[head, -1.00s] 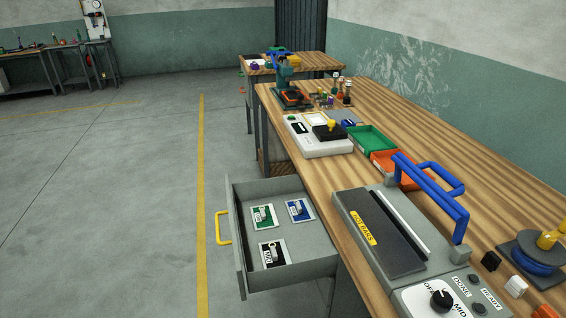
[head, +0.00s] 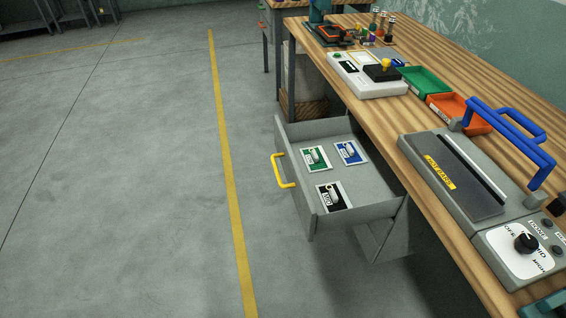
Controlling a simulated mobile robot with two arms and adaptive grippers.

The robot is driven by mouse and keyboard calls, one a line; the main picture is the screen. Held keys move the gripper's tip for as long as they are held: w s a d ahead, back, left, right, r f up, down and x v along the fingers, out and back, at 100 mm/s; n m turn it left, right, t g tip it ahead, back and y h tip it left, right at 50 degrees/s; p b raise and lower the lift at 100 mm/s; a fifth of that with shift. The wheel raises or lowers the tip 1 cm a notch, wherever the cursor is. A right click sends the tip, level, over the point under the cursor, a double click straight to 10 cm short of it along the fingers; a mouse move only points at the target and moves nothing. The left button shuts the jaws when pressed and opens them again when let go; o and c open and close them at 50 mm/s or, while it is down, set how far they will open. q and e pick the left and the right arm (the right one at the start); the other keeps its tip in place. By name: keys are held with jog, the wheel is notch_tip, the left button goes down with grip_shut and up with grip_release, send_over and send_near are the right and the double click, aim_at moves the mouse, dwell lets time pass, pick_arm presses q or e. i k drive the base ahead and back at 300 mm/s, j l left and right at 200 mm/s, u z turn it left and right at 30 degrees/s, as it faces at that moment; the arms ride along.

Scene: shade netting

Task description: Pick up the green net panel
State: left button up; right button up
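An open grey drawer (head: 362,211) with a yellow handle sticks out from under the wooden workbench. Inside it lie three flat packets, apart from each other. The green net panel (head: 315,158) appears to be the green-and-white one at the back left. A blue-and-white packet (head: 350,152) lies to its right. A black-and-white packet (head: 333,196) lies nearer the front. Neither of my grippers is in view.
The workbench (head: 440,225) carries a grey sealer (head: 455,180) with a blue handle and a dial. Behind it are an orange tray (head: 460,112), a green tray (head: 424,80) and a white device (head: 365,82). The floor left of the drawer is clear.

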aim_at(316, 158)
jog(key=z, duration=1.4)
jog(key=i+j+u, duration=0.25)
jog(key=u, duration=0.15)
jog(key=i+j+u, duration=0.15)
jog(key=i+u, duration=0.2)
